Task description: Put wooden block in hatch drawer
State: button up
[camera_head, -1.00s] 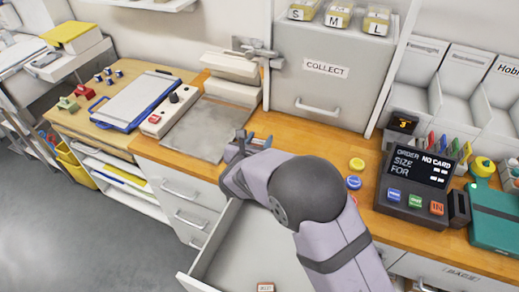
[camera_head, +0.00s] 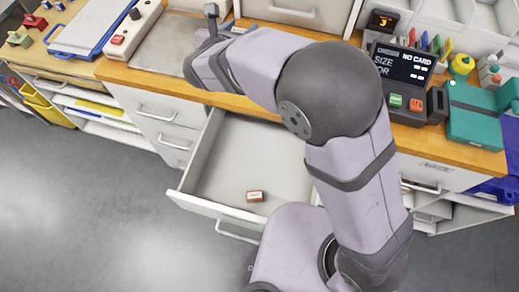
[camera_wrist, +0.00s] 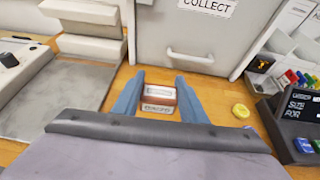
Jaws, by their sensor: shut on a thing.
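My gripper (camera_wrist: 159,88) has its two blue fingers on either side of a small reddish-brown block (camera_wrist: 159,101) with pale labels, above the wooden counter. The gripper is shut on this block. In the head view my gripper (camera_head: 212,20) is at the top, by the grey mat, and the held block is hidden there. An open drawer (camera_head: 225,211) sticks out under the counter. A similar small reddish block (camera_head: 255,196) with a white label lies inside it, near the front. Behind the gripper is a shut grey hatch marked COLLECT (camera_wrist: 206,35).
A grey mat (camera_head: 165,50) is on the counter at the left. A yellow button (camera_wrist: 241,111) lies right of the gripper. A dark order terminal (camera_head: 403,75) stands at the right.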

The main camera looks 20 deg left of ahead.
jog(key=s+d+r+m+h+b, duration=0.1)
jog(key=s+d+r+m+h, duration=0.2)
jog(key=s+d, duration=0.75)
jog(key=s+d+f+m+g+h, duration=0.3)
jog(key=s+d+f+m+h, duration=0.25)
jog(key=s+f, duration=0.55)
jog(key=s+a+f+m+g+h, duration=0.2)
jog(key=s+f+m+g+h, duration=0.3)
jog(key=s+f+m+g, duration=0.55)
jog(key=s+a+m+g+y+b, duration=0.1)
jog(key=a+m+g+y, duration=0.3)
jog(key=m+g+y, duration=0.5)
jog(key=s+a+m+g+y, duration=0.2)
jog(key=a+m+g+y, duration=0.3)
jog(key=m, duration=0.5)
jog(key=w+a+m+t+y+b, duration=0.1)
jog(key=w+a+m+t+y, duration=0.3)
jog(key=w+m+t+y, duration=0.9)
notch_tip(320, 180, down, 6)
jog(key=s+m, duration=0.1)
jog(key=m, duration=0.2)
jog(key=shift+s+f+t, duration=0.25)
jog(key=shift+s+t, duration=0.15)
jog(key=shift+t, duration=0.05)
